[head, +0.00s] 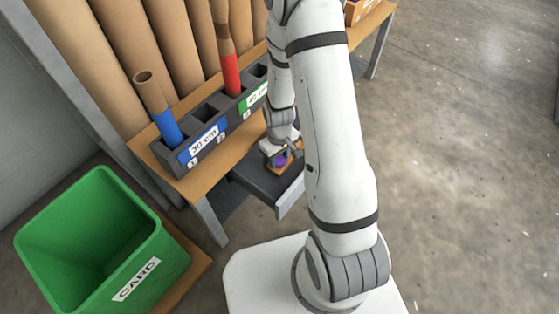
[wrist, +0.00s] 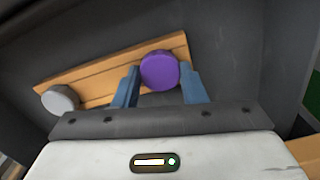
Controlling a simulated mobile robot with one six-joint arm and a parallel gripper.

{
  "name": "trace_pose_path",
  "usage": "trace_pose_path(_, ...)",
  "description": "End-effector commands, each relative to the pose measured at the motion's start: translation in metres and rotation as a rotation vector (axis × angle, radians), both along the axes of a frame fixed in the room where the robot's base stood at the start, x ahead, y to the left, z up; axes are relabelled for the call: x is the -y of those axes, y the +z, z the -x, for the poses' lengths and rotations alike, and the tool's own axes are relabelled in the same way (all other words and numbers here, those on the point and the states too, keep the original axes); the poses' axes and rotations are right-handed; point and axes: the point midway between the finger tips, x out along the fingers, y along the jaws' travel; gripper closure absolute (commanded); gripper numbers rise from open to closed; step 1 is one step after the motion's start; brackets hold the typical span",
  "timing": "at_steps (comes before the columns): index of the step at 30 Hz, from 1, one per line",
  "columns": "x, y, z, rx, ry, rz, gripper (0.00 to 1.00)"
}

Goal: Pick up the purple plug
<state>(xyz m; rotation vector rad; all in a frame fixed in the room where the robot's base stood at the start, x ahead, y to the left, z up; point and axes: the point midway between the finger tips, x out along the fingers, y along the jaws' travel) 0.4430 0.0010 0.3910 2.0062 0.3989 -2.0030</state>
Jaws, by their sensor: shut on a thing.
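The purple plug (wrist: 160,70) shows as a round purple disc between the two blue fingers of my gripper (wrist: 158,88) in the wrist view. My gripper is shut on the purple plug. A wooden strip (wrist: 95,75) lies just behind the plug; I cannot tell whether the plug still touches it. In the head view the purple plug (head: 281,161) is a small purple spot beneath my gripper, at the open grey drawer (head: 262,180). My arm hides part of the drawer.
A light grey plug (wrist: 60,100) sits at the left end of the wooden strip. Drawer walls stand close around my gripper. Above the drawer, a bench holds a dark rack (head: 174,160) with blue and red tubes. A green bin (head: 100,240) stands at left.

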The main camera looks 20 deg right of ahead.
Motion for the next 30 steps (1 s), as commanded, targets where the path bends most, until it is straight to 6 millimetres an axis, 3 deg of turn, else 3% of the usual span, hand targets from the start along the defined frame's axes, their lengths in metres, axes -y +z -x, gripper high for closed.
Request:
trace_pose_path(7, 0.000, 0.014, -0.001, 0.003, 0.001, 0.000, 0.83)
trace_pose_path(19, -0.001, 0.089, 0.000, 0.001, 0.001, 0.000, 0.83)
trace_pose_path(30, -0.001, 0.100, 0.000, -0.003, 0.002, -0.001, 0.83)
